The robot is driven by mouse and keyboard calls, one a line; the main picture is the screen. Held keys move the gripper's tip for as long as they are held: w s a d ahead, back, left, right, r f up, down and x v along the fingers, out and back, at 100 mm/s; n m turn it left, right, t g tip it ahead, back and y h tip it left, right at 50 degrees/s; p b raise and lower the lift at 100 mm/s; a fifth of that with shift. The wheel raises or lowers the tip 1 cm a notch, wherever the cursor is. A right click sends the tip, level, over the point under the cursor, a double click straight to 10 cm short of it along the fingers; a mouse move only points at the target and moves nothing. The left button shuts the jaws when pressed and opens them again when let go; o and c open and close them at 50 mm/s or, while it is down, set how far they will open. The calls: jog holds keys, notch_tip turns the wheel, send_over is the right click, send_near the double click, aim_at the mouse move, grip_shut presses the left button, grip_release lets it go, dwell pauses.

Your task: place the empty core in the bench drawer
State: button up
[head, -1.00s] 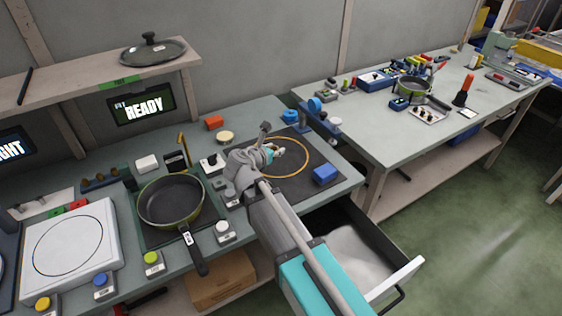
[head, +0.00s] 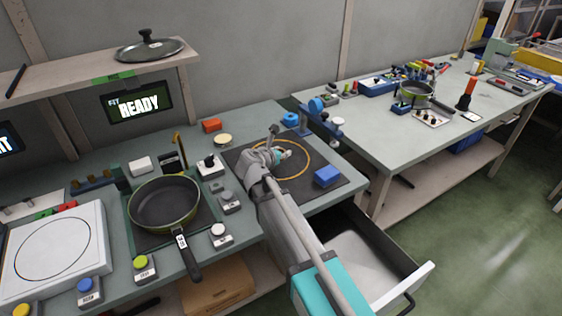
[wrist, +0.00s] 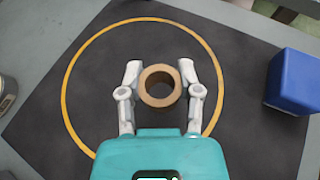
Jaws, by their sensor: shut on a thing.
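The empty core (wrist: 146,94), a short brown cardboard ring, stands on end with its hole showing in the wrist view. My gripper (wrist: 160,74) is shut on it, with one pale finger against each side. The core is over the dark mat inside the yellow circle; I cannot tell whether it touches the mat. In the head view my gripper (head: 284,155) is above the same circle, and the core is too small to make out. The bench drawer (head: 408,287) is pulled open below the bench, to the right of my arm, and its visible inside looks empty.
A blue block (head: 327,176) sits on the dark mat's right side and also shows in the wrist view (wrist: 294,82). A pan (head: 165,203) and several buttons are left of my arm. A second bench (head: 390,140) stands right, with floor between.

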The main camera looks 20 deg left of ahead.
aim_at(282, 165)
jog(key=shift+w+f+b, duration=0.5)
jog(key=shift+f+b, duration=0.2)
jog(key=shift+s+f+b, duration=0.1)
jog(key=shift+f+b, duration=1.2)
jog(key=shift+f, duration=0.05)
jog(key=shift+f, duration=0.15)
jog(key=o, duration=0.7)
jog(key=shift+o, duration=0.2)
jog(key=shift+r, duration=0.2)
jog(key=shift+s+r, duration=0.1)
jog(key=p+v, duration=0.4)
jog(key=v, duration=0.5)
jog(key=shift+s+r, duration=0.2)
jog(key=shift+s, duration=0.15)
jog(key=shift+p+v, duration=0.35)
jog(key=shift+v, duration=0.6)
